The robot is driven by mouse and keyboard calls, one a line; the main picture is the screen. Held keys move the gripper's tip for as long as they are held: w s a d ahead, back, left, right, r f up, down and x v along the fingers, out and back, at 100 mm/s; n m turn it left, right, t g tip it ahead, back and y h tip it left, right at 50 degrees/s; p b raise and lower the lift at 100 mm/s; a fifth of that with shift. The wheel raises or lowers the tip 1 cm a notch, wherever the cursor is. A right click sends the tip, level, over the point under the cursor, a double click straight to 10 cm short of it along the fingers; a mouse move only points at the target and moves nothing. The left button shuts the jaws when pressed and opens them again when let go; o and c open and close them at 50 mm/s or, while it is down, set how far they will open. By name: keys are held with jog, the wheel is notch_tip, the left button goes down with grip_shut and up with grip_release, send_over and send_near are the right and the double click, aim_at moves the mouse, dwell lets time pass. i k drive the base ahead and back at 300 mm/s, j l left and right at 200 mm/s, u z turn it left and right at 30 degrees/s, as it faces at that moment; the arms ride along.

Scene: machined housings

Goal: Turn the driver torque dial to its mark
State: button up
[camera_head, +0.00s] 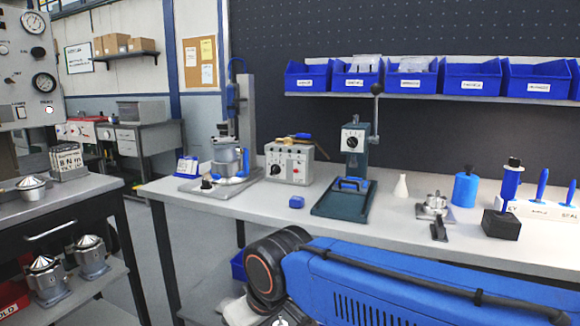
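A grey control box (291,163) stands on the white workbench, left of the green press. Its front face carries a black knob (275,170) at the lower left and small round details. A yellow and dark hand tool (290,139) lies on top of the box. The labels and any mark around the knob are too small to read. The knob's pointer direction cannot be made out. My blue arm crosses the lower right in front of the bench. My gripper is not in view, so its fingers cannot be judged.
A green press (352,150) with a white dial face stands right of the box. A grey stand fixture (240,130) is on its left. Blue bins (480,79) line the shelf. A side bench (60,190) stands at left.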

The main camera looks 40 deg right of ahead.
aim_at(276, 169)
jog(key=j+z, duration=0.1)
jog(key=z, duration=0.25)
jog(key=j+z, duration=0.15)
jog(key=z, duration=0.25)
jog(key=j+z, duration=0.1)
jog(key=z, duration=0.25)
